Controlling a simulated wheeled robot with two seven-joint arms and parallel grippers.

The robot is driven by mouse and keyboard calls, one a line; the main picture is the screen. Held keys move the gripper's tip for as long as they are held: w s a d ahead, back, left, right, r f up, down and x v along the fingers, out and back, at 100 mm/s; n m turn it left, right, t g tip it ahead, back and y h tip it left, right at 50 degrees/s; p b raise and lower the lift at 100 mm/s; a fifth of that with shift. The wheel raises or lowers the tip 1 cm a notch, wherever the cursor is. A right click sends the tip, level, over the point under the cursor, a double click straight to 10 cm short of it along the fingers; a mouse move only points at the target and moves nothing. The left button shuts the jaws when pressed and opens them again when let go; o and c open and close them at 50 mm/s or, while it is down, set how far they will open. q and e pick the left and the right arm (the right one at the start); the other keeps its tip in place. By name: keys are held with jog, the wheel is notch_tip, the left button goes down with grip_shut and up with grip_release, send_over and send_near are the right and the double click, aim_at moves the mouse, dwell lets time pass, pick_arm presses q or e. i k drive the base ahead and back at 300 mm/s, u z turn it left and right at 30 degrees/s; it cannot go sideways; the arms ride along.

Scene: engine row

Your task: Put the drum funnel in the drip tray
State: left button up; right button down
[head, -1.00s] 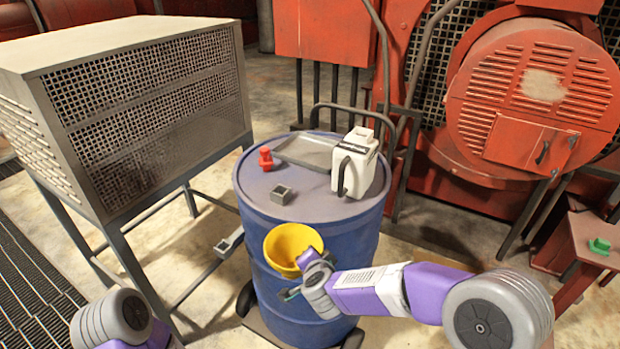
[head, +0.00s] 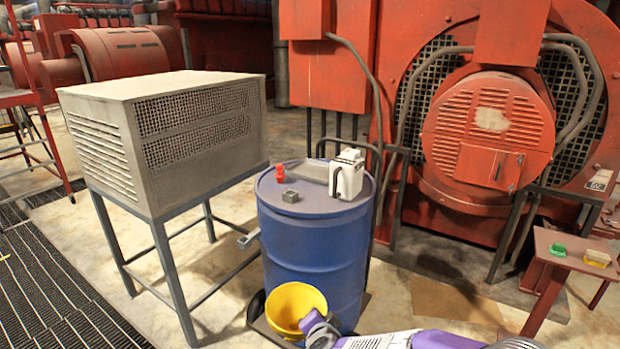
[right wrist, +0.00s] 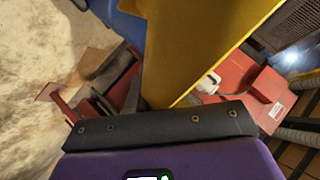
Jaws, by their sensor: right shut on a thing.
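The yellow drum funnel (head: 292,308) is held in front of the blue drum's side, low in the head view. My right gripper (head: 316,325) is shut on its right side. In the right wrist view the yellow funnel (right wrist: 200,45) rises from behind the dark gripper edge (right wrist: 160,127). The grey drip tray (head: 309,170) lies on the back of the drum top, partly hidden by the white jug. The funnel is well below the tray and apart from it. My left gripper is not in view.
On the blue drum (head: 308,240) stand a white jug (head: 349,175), a small red object (head: 280,173) and a small grey square cup (head: 290,196). A vented box on legs (head: 165,145) is at left. A red side table (head: 575,250) with small blocks is at right.

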aim_at(318, 176)
jog(key=u, duration=0.85)
jog(key=i, duration=2.2)
jog(key=z, duration=0.8)
